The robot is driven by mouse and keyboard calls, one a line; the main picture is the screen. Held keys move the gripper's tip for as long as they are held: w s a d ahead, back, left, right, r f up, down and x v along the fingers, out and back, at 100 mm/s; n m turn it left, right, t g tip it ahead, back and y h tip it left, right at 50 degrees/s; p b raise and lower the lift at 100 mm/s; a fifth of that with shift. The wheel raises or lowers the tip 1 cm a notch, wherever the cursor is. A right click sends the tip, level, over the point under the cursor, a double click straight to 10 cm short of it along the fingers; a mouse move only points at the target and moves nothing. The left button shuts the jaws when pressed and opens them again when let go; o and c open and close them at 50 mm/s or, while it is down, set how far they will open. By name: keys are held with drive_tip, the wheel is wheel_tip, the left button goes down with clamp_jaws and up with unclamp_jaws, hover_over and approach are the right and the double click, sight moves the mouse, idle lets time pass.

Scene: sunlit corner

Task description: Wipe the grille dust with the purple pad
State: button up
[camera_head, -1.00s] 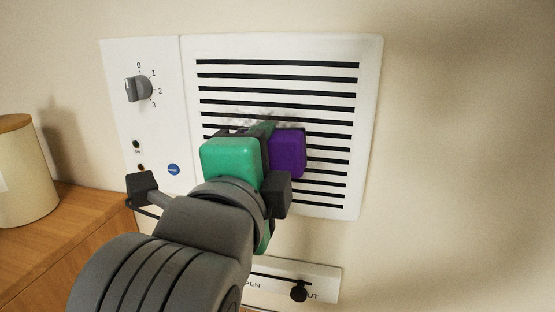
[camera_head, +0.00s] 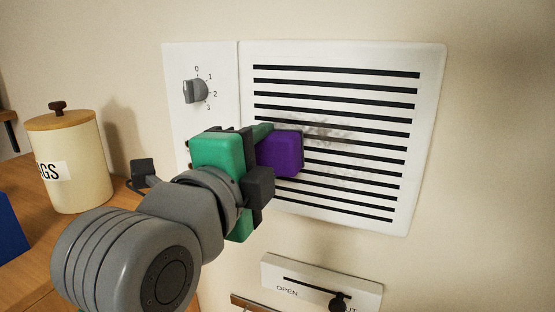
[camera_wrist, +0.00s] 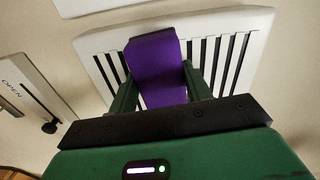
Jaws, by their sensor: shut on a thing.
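The purple pad (camera_head: 280,153) is held between the fingers of my gripper (camera_head: 264,139). In the wrist view the pad (camera_wrist: 155,70) stands between the two green fingers, its far end over the grille slats. The white grille (camera_head: 425,130) with dark horizontal slots is on the wall. Grey dust (camera_head: 328,131) smudges its middle slats, right of the pad, with a fainter patch lower down. The pad is in front of the left part of the grille. I cannot tell whether it touches the slats. The pad and gripper hide part of the grille's left side.
A panel with a grey dial (camera_head: 196,91) adjoins the grille's left edge. Below is a slider plate (camera_head: 300,279) with a black knob (camera_head: 338,301). A cream canister (camera_head: 72,165) stands on the wooden counter (camera_head: 118,208) at left. The wall right of the grille is clear.

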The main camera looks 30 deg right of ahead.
sight(292, 152)
drive_tip(key=shift+w+a+f, duration=0.1)
drive_tip(key=shift+w+f, duration=0.05)
drive_tip(key=shift+w, duration=0.15)
wheel_tip(292, 152, up, 2)
drive_tip(key=shift+a+p, duration=0.1)
drive_tip(key=shift+p, duration=0.35)
drive_tip(key=shift+s+d+f, duration=0.1)
drive_tip(key=shift+s+d, duration=0.2)
drive_tip(key=shift+s+d+b, duration=0.6)
drive_tip(key=shift+s+d, duration=0.75)
drive_tip(key=shift+s, duration=0.15)
drive_tip(key=shift+s+d, duration=0.5)
drive_tip(key=shift+s, duration=0.2)
drive_tip(key=shift+s+d, duration=0.5)
drive_tip(key=shift+s, duration=0.15)
drive_tip(key=shift+s+d+b, duration=0.25)
drive_tip(key=shift+s+d, duration=0.3)
drive_tip(key=shift+s, duration=0.25)
drive_tip(key=shift+s+d+b, duration=0.2)
drive_tip(key=shift+s+d, duration=0.3)
drive_tip(key=shift+s, duration=0.25)
drive_tip(key=shift+s+d, duration=1.2)
drive_tip(key=shift+s, duration=0.1)
